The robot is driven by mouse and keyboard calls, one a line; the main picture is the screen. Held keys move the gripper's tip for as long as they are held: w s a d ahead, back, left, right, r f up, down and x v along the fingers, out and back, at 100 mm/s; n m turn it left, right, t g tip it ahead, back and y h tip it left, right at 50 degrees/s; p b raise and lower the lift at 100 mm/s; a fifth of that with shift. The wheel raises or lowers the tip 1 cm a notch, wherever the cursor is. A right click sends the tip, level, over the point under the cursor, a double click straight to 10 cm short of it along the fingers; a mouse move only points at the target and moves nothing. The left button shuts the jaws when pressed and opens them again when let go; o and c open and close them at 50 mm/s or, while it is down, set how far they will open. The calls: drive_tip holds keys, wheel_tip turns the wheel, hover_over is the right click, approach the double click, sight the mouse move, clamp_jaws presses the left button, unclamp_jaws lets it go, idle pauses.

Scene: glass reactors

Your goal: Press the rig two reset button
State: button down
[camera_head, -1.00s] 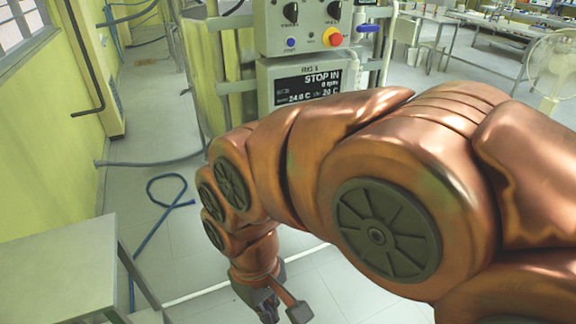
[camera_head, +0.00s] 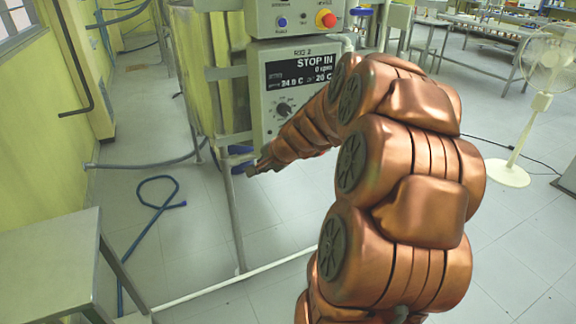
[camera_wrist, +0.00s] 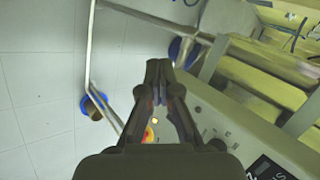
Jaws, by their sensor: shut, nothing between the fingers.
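The rig two control unit (camera_head: 258,84) has a grey face, a "RIG 2" label, a display reading STOP IN and a black dial. The box above it carries a small blue button (camera_head: 282,21) and a red stop knob (camera_head: 326,18) on a yellow collar. My gripper (camera_head: 251,171) is low at the left edge of the unit, and my arm hides the unit's lower right. In the wrist view my gripper (camera_wrist: 159,66) is shut and empty. A small yellow spot (camera_wrist: 156,120) and a red-yellow part show between its finger links; I cannot tell which is the reset button.
Metal frame tubes (camera_head: 232,215) stand just left of and below my gripper. A grey table (camera_head: 50,250) is at the lower left, a blue hose (camera_head: 158,205) lies on the floor, and a white fan (camera_head: 548,65) stands at the right.

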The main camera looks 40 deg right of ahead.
drive_tip(key=s+d+f+m+h, duration=0.1)
drive_tip(key=d+m, duration=0.1)
drive_tip(key=d, duration=0.5)
drive_tip(key=s+d+f+m+h+b, duration=0.1)
drive_tip(key=s+d+f+m+h, duration=0.1)
drive_tip(key=d, duration=0.5)
drive_tip(key=shift+d+m, duration=0.15)
drive_tip(key=shift+m, duration=0.35)
drive_tip(key=shift+w, duration=0.1)
drive_tip(key=w+d+f, duration=0.3)
drive_tip(key=w+f, duration=0.3)
drive_tip(key=w, duration=0.4)
drive_tip(key=shift+w+d+f+p, duration=0.3)
drive_tip(key=shift+w+f+p, duration=0.05)
drive_tip(key=shift+p, duration=0.1)
drive_tip(key=shift+w, duration=0.1)
